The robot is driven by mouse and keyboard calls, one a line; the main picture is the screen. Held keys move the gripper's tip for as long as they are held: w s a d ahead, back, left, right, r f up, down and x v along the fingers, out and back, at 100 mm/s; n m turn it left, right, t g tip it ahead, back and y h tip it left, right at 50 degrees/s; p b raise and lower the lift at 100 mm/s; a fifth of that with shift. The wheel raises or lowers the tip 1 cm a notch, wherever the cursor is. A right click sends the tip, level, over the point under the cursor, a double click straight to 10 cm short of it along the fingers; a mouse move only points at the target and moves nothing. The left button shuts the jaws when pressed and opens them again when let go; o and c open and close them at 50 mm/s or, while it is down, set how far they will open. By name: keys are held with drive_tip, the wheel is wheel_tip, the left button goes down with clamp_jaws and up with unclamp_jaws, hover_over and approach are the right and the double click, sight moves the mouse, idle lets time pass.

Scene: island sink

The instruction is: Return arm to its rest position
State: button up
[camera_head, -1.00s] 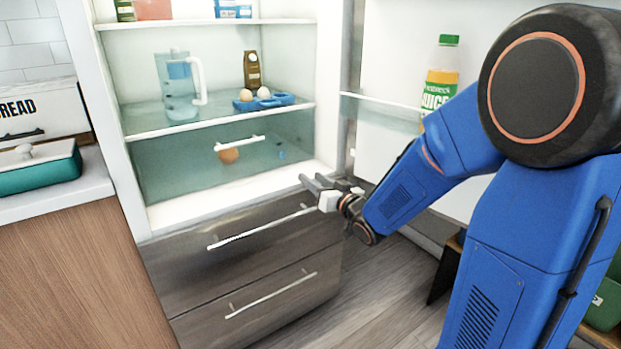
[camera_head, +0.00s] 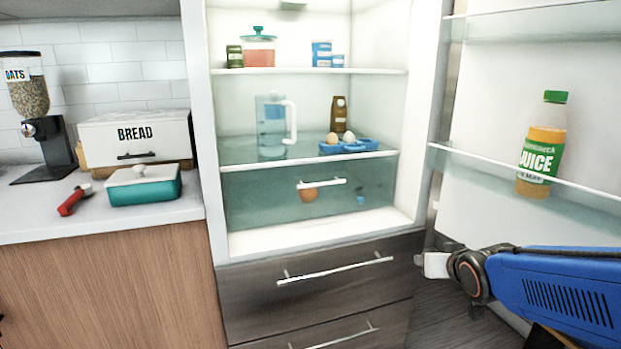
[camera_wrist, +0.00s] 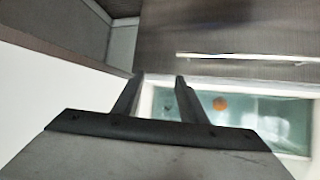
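My gripper (camera_head: 421,262) is at the right in the head view, in front of the gap between the fridge drawers and the open door. My blue arm comes in from the right edge. In the wrist view my gripper's two dark fingers (camera_wrist: 160,77) stand apart with nothing between them. Behind them show the dark drawer front (camera_wrist: 225,30) and the lit fridge interior (camera_wrist: 225,112). In the head view the finger tips are small and hard to make out.
The open fridge door (camera_head: 490,222) holds a juice bottle (camera_head: 541,146) close above my arm. Drawer handles (camera_head: 335,270) stick out left of my gripper. An egg tray (camera_head: 372,145) is on the fridge shelf. The counter (camera_head: 100,222) at left holds a bread box (camera_head: 100,140).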

drive_tip(key=s+f+g, duration=0.1)
drive_tip(key=s+g, duration=0.2)
drive_tip(key=s, duration=0.9)
drive_tip(key=s+a+f+g, duration=0.1)
drive_tip(key=s+g, duration=0.2)
drive_tip(key=s, duration=1)
drive_tip(key=shift+a+f+g, duration=0.2)
drive_tip(key=shift+f+g, duration=0.1)
drive_tip(key=shift+g, duration=0.1)
idle(0.6)
